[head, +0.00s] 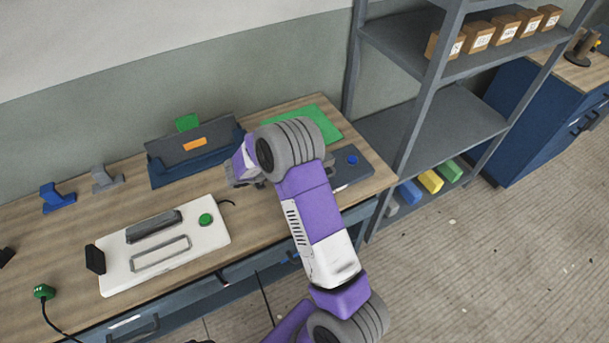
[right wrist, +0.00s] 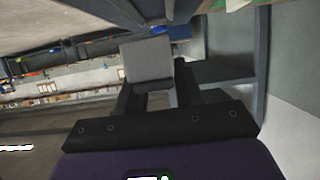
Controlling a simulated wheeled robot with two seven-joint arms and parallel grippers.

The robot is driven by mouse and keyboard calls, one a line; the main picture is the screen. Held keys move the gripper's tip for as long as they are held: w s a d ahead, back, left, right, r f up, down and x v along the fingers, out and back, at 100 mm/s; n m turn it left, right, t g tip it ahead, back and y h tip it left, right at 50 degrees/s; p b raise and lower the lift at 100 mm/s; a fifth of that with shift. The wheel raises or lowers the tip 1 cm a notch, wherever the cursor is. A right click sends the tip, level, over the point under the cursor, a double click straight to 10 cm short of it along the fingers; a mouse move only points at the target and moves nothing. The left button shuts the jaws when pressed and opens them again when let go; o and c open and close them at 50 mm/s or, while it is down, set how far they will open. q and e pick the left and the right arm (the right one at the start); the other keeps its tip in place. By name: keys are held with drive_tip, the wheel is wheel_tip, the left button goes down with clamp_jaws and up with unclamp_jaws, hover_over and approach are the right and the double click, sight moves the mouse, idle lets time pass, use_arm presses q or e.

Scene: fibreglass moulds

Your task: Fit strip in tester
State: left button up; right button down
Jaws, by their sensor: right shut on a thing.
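A light grey, flat, square-ended piece (right wrist: 146,62), apparently the strip, is held by my right gripper (right wrist: 156,88) and sticks out beyond the dark fingers. In the head view my right gripper (head: 240,172) is over the back middle of the bench, just in front of the dark blue holder; its own wrist hides most of the fingers and the piece. A white unit (head: 190,250), perhaps the tester, lies front left of it, with a grey block, a grey rectangular frame and a green button (head: 205,219). My left gripper is not in view.
The dark blue holder (head: 160,172) has an orange label. A green mat (head: 318,122) and a grey unit with a blue button (head: 352,160) lie right on the wooden bench (head: 70,235). Blue and grey stands (head: 107,180) are at left. A shelf rack (head: 425,130) stands right.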

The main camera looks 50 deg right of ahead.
drive_tip(key=shift+f+b, duration=0.3)
drive_tip(key=shift+f, duration=1.75)
drive_tip(key=shift+f, duration=0.15)
drive_tip(key=c, duration=0.7)
unclamp_jaws()
drive_tip(key=shift+c, duration=0.2)
drive_tip(key=shift+w+a+r, duration=0.1)
drive_tip(key=shift+a+r, duration=0.2)
drive_tip(key=p+v, duration=0.1)
drive_tip(key=v, duration=1)
drive_tip(key=shift+a, duration=0.2)
